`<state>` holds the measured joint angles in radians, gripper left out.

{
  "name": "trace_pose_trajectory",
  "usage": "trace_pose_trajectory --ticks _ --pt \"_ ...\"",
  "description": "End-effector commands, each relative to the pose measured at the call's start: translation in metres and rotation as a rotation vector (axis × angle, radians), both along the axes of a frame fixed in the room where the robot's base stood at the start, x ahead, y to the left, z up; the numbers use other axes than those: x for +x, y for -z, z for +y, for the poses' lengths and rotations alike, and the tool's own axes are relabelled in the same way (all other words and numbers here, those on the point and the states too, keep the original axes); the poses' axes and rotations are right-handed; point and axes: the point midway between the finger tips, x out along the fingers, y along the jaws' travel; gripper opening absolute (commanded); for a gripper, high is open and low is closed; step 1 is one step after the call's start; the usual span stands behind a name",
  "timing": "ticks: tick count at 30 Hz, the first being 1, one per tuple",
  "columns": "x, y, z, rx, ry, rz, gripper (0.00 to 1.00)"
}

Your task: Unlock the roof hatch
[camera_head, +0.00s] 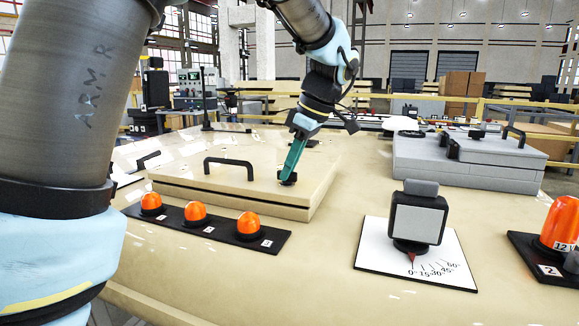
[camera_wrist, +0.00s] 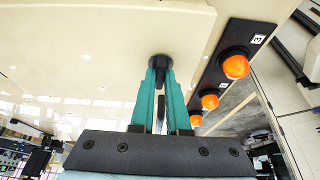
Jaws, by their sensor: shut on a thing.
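The roof hatch (camera_head: 215,185) is a beige raised panel with a black bar handle (camera_head: 230,163) near its left front. A small black round knob (camera_head: 288,178) sits on the hatch's right part. My gripper (camera_head: 291,172) has teal fingers and reaches down from above onto this knob. In the wrist view, the fingertips (camera_wrist: 160,68) are closed around the black knob (camera_wrist: 160,60), which shows at the tips. The fingers partly hide the knob, and its marking or turn angle cannot be told.
A black strip (camera_head: 222,232) with three orange lamps lies in front of the hatch. A square lamp on a white angle plate (camera_head: 372,262) stands to the right. A grey box with a handle (camera_head: 480,160) is behind it. An orange beacon (camera_head: 561,224) is at the right edge.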

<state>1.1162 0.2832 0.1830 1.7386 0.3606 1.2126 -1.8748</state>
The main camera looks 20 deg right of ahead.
Motion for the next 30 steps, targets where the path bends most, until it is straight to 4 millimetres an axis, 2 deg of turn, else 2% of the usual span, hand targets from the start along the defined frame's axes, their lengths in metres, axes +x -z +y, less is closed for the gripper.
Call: trace_pose_trajectory --ticks 18,19,24,27,30 --pt "0.0004 -0.0003 -0.0002 -0.001 -0.044 0.0 0.0" --pt "0.0004 -0.0003 -0.0002 -0.001 -0.044 0.0 0.15" --pt "0.0003 -0.0001 -0.0002 -0.001 -0.043 0.0 0.34" --pt "0.0003 -0.0001 -0.0002 -0.001 -0.043 0.0 0.44" --pt "0.0002 0.0 -0.0002 0.0 -0.043 0.0 0.44"
